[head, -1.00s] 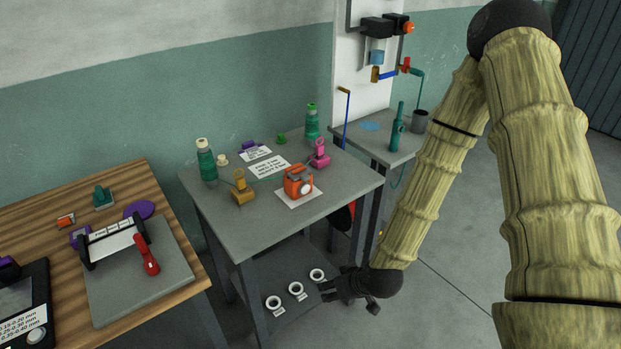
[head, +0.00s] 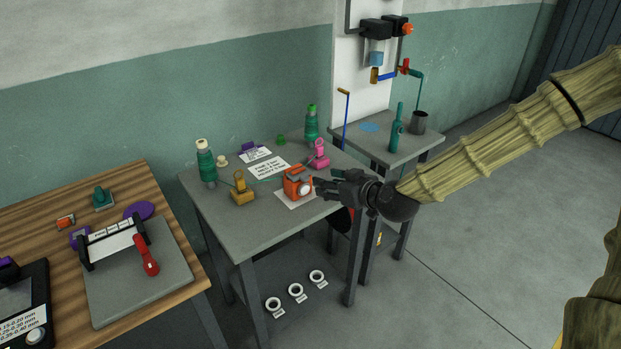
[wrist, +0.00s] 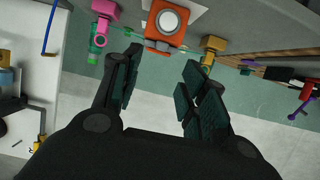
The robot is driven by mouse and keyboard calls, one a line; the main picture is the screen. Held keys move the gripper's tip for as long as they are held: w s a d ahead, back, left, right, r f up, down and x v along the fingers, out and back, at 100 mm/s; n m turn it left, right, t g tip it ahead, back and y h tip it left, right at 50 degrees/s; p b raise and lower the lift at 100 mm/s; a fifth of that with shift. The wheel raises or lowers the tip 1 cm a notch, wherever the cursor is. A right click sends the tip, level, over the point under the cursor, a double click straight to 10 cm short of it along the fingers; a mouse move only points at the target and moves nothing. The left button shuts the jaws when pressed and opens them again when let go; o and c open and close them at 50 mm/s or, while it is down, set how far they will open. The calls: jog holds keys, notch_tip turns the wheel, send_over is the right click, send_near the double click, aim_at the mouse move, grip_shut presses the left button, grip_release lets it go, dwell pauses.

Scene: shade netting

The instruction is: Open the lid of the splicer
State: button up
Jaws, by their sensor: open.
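The splicer, a small orange box (head: 295,189) with a round white face and a grey-and-orange top, stands on a white sheet (head: 284,199) on the grey table. I cannot tell the lid's exact state. In the wrist view the splicer (wrist: 164,36) shows at the top, beyond and between my fingertips. My gripper (head: 317,187) is just right of the splicer at about its height, fingers toward it. In the wrist view its dark fingers (wrist: 163,66) are spread apart with nothing between them.
A yellow clamp (head: 242,190) stands left of the splicer and a pink one (head: 319,155) behind it. A label card (head: 268,167) lies behind the splicer. The table's front left (head: 245,235) is clear.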

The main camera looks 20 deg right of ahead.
aim_at(305, 177)
jog(key=shift+p+x, duration=0.5)
jog(key=shift+x, duration=4.3)
jog(key=shift+f, duration=0.1)
grip_shut()
